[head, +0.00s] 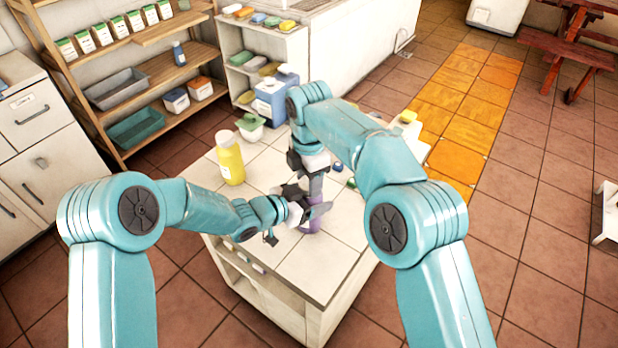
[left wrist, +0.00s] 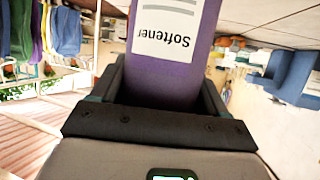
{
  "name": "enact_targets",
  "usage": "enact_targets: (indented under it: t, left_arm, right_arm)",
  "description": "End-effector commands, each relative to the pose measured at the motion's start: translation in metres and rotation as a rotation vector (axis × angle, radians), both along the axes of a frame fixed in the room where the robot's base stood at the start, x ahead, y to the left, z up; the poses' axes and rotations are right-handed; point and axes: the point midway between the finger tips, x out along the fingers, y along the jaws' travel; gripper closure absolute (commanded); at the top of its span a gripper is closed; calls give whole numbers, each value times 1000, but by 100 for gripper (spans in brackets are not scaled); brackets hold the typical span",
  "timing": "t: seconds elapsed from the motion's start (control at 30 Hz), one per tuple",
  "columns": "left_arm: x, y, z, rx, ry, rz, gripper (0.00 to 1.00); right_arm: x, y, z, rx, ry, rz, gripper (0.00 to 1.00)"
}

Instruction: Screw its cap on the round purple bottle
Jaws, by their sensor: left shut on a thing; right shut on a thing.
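The round purple bottle (head: 311,223) stands upright on the white tiled counter (head: 320,264). In the left wrist view the purple bottle (left wrist: 172,80) fills the space between the fingers, with a white "Softener" label that reads upside down. My left gripper (head: 306,211) is shut around the bottle's side. My right gripper (head: 315,188) points down from above, right over the bottle's top, and is shut. The cap is hidden by the right gripper and wrist. I cannot see whether it touches the bottle's neck.
A yellow bottle (head: 230,161) and a white pot with a green top (head: 250,130) stand at the counter's left. A blue container (head: 271,100) is behind. A yellow sponge (head: 408,116) lies at the far right. The front of the counter is clear.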

Motion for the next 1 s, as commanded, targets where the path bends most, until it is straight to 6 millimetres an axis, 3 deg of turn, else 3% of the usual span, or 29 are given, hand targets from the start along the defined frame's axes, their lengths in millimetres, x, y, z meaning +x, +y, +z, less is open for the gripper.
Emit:
enact_targets:
  t: [0.13, 0.4, 0.43, 0.5, 0.77, 1.0]
  left_arm:
    - [-1, 1, -3, 2, 7, 2, 100]
    - [-1, 1, -3, 2, 7, 3, 100]
    - [-1, 1, -3, 2, 7, 3, 100]
    - [-1, 1, -3, 1, 6, 3, 100]
    - [-1, 1, -2, 2, 6, 2, 100]
    - [-1, 1, -2, 2, 6, 2, 100]
  right_arm:
    - [-1, 0, -1, -1, 3, -128, 88]
    - [-1, 0, -1, -2, 4, -136, 88]
    - [-1, -1, -1, -2, 4, -136, 42]
    - [-1, 0, -1, -2, 4, -136, 26]
    - [0, 0, 0, -1, 2, -135, 26]
    - [0, 0, 29, 0, -2, -136, 26]
